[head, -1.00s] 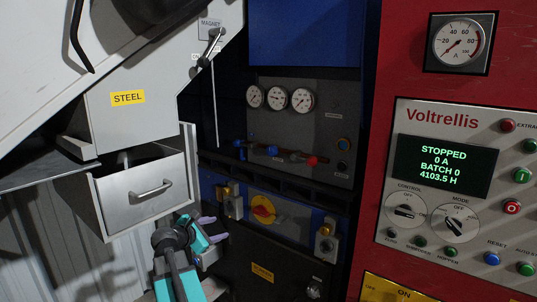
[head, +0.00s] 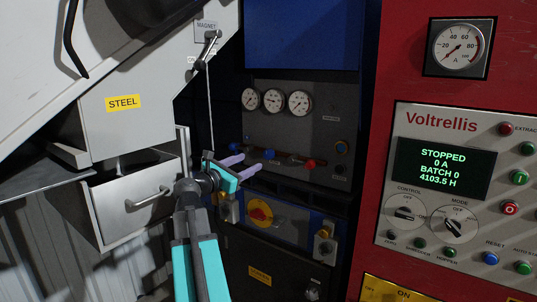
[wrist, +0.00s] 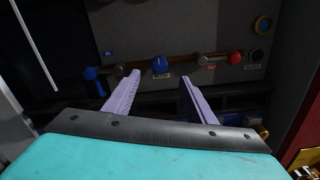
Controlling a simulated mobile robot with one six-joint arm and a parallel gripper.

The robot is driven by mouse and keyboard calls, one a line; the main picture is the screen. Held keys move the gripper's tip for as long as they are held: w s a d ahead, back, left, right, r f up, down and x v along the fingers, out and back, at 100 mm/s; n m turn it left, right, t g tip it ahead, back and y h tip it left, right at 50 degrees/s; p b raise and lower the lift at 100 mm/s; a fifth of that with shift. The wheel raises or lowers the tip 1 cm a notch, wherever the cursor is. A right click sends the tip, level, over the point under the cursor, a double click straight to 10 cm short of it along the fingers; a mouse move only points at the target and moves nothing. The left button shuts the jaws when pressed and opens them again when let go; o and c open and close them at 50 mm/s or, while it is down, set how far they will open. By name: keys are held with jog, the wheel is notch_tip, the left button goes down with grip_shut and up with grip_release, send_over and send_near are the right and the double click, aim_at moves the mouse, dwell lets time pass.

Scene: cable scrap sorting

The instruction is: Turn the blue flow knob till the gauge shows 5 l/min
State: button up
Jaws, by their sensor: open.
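The blue flow knob (head: 269,154) sits on the pipe run below the gauges in the head view. In the wrist view the blue knob (wrist: 159,65) shows ahead, between the two fingers and beyond their tips. Three round white gauges (head: 273,100) stand in a row above it; their readings are too small to make out. My gripper (head: 244,164) is open and empty, left of the knob in the head view. In the wrist view my gripper (wrist: 159,76) has its lilac fingers apart, pointing at the panel, not visibly touching the knob.
A blue lever (wrist: 90,74) is left of the knob and a red knob (wrist: 235,57) right of it on the same pipe. A dark ledge (wrist: 215,102) runs below. A steel drawer (head: 135,205) and the red control cabinet (head: 385,80) flank the recess.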

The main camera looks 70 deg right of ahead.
aim_at(267, 154)
jog(key=shift+d, duration=0.1)
jog(key=p+x, duration=0.4)
jog(key=x, duration=0.9)
jog(key=shift+s+d+p, duration=0.1)
jog(key=shift+d+p, duration=0.2)
jog(key=c, duration=1)
jog(key=shift+c, duration=0.2)
